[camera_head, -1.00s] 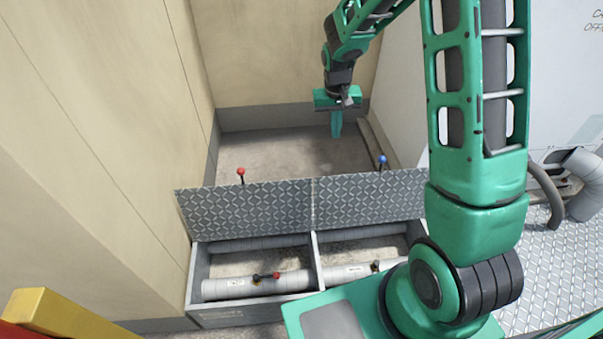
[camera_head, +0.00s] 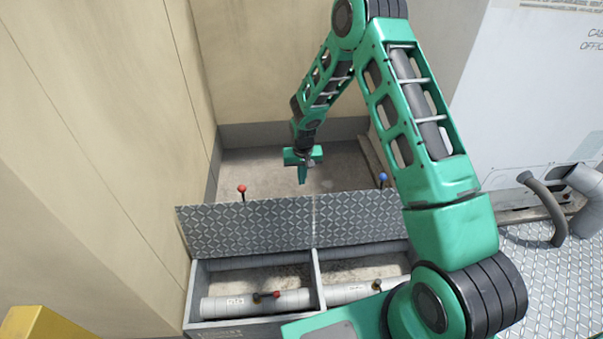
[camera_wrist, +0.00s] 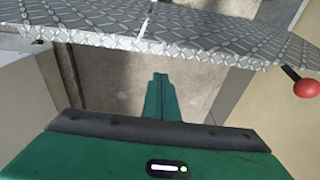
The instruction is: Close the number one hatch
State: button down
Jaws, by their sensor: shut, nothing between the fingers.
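Two diamond-plate hatch lids stand raised side by side along the back of a grey floor box. The left lid (camera_head: 245,230) has a red knob (camera_head: 242,189) on a short stem. The right lid (camera_head: 355,218) has a blue knob (camera_head: 383,177). I cannot read which hatch is number one. My gripper (camera_head: 302,181) is shut and empty behind the lids, near their seam and between the knobs. In the wrist view, my fingers (camera_wrist: 160,80) point toward the plates, with the left lid (camera_wrist: 225,48) across the top and the red knob (camera_wrist: 306,88) at right.
The grey box (camera_head: 317,283) has two open compartments, each with a pipe and a valve. A beige wall (camera_head: 110,140) rises close at left and another stands behind. A white cabinet (camera_head: 545,100) with grey ducts is at right. Bare floor lies behind the lids.

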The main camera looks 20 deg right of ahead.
jog(key=shift+s+a+f, duration=0.2)
jog(key=shift+s+f, duration=0.45)
jog(key=shift+s, duration=0.2)
jog(key=shift+s+a+f, duration=0.15)
jog(key=shift+s+f, duration=0.5)
jog(key=shift+s, duration=0.2)
